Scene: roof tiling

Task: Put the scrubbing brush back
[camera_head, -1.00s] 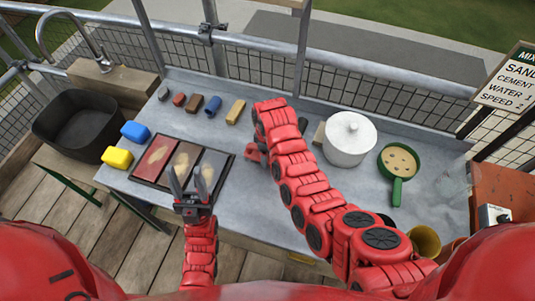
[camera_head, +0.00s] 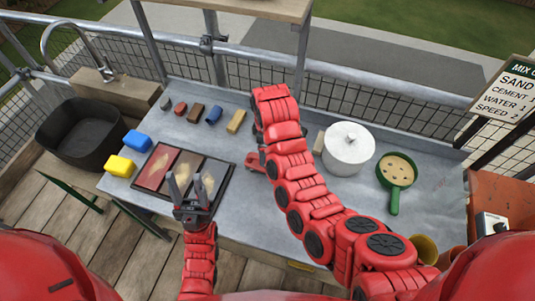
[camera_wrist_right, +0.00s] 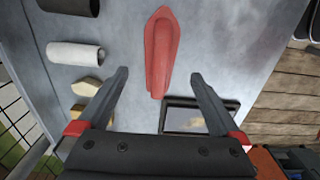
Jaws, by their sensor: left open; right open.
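I cannot tell for sure which object is the scrubbing brush. A tan block (camera_head: 236,121) lies at the right end of a row of small items on the grey worktop (camera_head: 290,225). My left gripper (camera_head: 190,187) is open and empty over the front of the dark sample tray (camera_head: 228,182). My right gripper is hidden behind my right arm in the head view. In the right wrist view my right gripper (camera_wrist_right: 160,100) is open above the worktop, with nothing held. A long red pointed object (camera_wrist_right: 160,52) lies ahead of its fingers. Tan pieces (camera_wrist_right: 87,88) lie left of them.
A blue sponge (camera_head: 138,140) and a yellow sponge (camera_head: 119,166) lie left of the tray. A black sink (camera_head: 80,140) is further left. A white pot (camera_head: 348,150) and a green pan (camera_head: 396,170) stand right of my right arm. A mesh railing runs behind.

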